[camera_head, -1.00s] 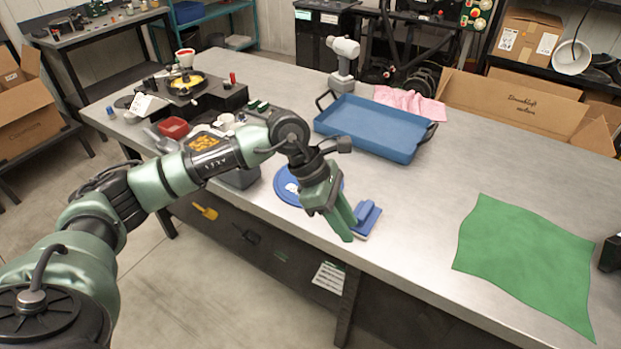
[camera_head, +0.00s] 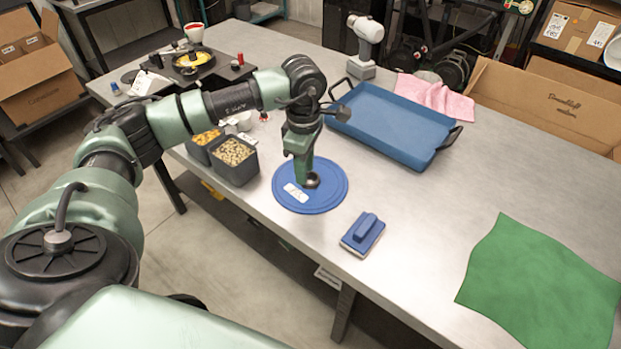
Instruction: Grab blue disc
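The blue disc (camera_head: 322,200) lies flat on the metal table, with a white label on its left part and a dark knob-like piece near its middle. My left gripper (camera_head: 303,178) points down over the disc, close to the dark piece. Its fingers look narrow from this side, and I cannot tell whether they are apart or closed, or whether they touch anything. My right gripper is not in view.
A blue block with a handle (camera_head: 363,234) sits just right of the disc. A bin of seeds (camera_head: 233,172) stands to the left. A blue tray (camera_head: 388,128) is behind, and a green cloth (camera_head: 540,285) lies at right. The table between tray and cloth is clear.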

